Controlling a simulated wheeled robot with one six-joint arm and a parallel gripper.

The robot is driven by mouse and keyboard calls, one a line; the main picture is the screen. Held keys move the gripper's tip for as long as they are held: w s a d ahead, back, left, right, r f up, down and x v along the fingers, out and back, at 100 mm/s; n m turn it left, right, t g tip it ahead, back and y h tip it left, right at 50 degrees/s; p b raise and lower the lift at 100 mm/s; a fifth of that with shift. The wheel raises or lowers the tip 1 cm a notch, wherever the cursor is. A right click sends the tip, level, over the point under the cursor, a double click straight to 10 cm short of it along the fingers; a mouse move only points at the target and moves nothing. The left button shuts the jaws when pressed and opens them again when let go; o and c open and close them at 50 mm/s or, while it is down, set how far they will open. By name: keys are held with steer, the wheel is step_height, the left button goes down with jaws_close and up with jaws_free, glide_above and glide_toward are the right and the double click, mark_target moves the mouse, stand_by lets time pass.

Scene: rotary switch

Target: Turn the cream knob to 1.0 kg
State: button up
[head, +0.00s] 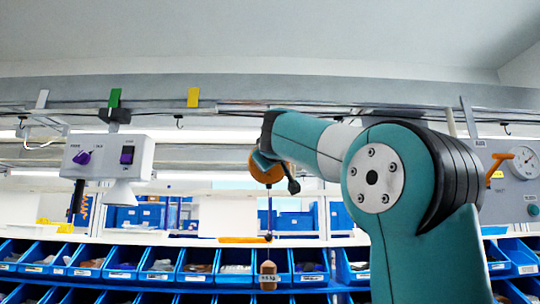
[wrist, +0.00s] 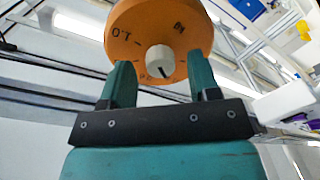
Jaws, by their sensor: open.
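The cream knob (wrist: 160,59) sits on the face of a round orange dial body (wrist: 190,40) in the wrist view. A dark pointer line on the knob points toward the lower edge of the dial. A "1.0" mark shows at the dial's upper left; other marks are too small or partly hidden to read surely. My gripper (wrist: 159,63) is open, with one green finger on each side of the knob, apart from it. In the head view the orange body (head: 266,168) hangs at the end of my arm, which hides part of it; the knob is not visible there.
A labelled brown weight (head: 268,276) hangs below the orange body on a cord. Rows of blue bins (head: 205,265) line the shelves behind.

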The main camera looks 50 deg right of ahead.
steer(key=shift+w+d, duration=0.1)
steer(key=shift+c, duration=0.5)
steer(key=c, duration=0.8)
